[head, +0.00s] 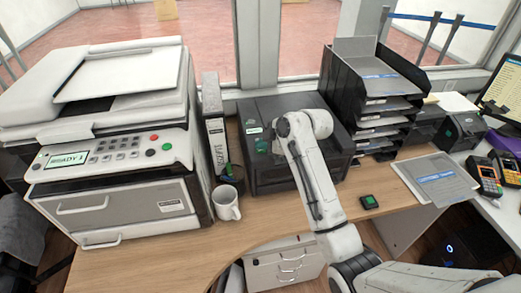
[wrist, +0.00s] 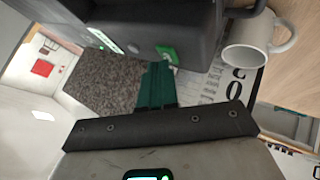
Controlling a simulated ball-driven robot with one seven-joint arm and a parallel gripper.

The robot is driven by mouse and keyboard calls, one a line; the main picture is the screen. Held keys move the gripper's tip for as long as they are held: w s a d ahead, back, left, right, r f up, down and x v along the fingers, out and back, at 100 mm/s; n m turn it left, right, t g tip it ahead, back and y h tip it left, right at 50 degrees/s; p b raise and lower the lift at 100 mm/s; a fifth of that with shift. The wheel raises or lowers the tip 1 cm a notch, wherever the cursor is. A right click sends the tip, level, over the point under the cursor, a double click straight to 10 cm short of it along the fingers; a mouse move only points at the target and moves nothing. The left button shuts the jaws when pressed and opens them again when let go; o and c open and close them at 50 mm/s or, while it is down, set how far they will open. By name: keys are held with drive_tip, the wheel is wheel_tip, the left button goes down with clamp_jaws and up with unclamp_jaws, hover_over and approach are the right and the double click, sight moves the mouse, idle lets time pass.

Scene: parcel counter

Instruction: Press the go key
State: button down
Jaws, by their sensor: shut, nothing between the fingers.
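A black machine (head: 300,135) stands at the middle of the counter, with a small lit display (head: 254,130) and a green key (head: 262,146) on its front. In the wrist view the same machine fills the top, with its display (wrist: 103,40) and green key (wrist: 167,53), which bears a small white mark. My gripper (wrist: 158,66) has dark green fingers, shut and empty. Their tips appear just below the key in the wrist view; I cannot tell whether they touch it.
A white copier (head: 110,140) with its own green and red buttons stands at left. A white mug (head: 226,202) and a binder (head: 215,130) stand close to the machine. A small black box with a green top (head: 369,202) lies right of my arm. Black paper trays (head: 375,90) stand behind.

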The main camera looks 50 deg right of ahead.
sight(262, 152)
idle(0.3)
drive_tip(key=shift+r+p, duration=0.55)
wheel_tip(262, 152, up, 6)
drive_tip(key=p, duration=0.5)
idle(0.9)
